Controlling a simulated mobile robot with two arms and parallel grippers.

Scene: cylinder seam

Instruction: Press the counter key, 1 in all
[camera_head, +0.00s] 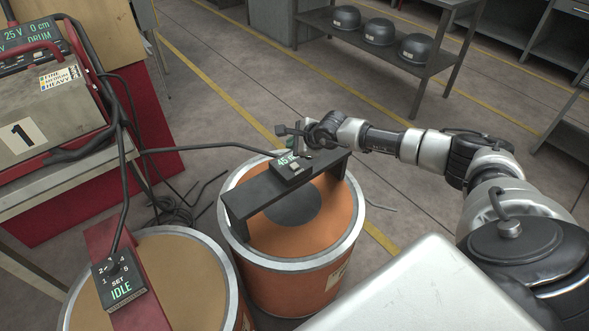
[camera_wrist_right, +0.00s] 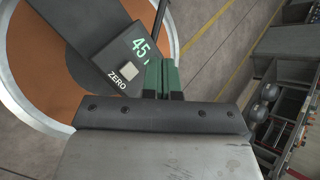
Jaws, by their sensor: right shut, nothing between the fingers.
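A small dark counter box (camera_head: 292,169) sits on a black bar across the orange drum. Its green display starts with 45; the rest is hidden by my gripper. My right gripper (camera_head: 303,153) is at the box's far side in the head view. In the right wrist view its green fingers (camera_wrist_right: 163,72) are together and empty, just right of the key, overlapping the box's edge. I cannot tell whether they touch the box. My left gripper is not in view.
The black bar (camera_head: 245,203) spans the orange drum (camera_head: 338,225). A second drum (camera_head: 187,265) at lower left carries a red bar and a dial box reading IDLE (camera_head: 120,287). Cables hang from a machine marked 1 (camera_head: 50,115). A shelf with dark domes stands behind.

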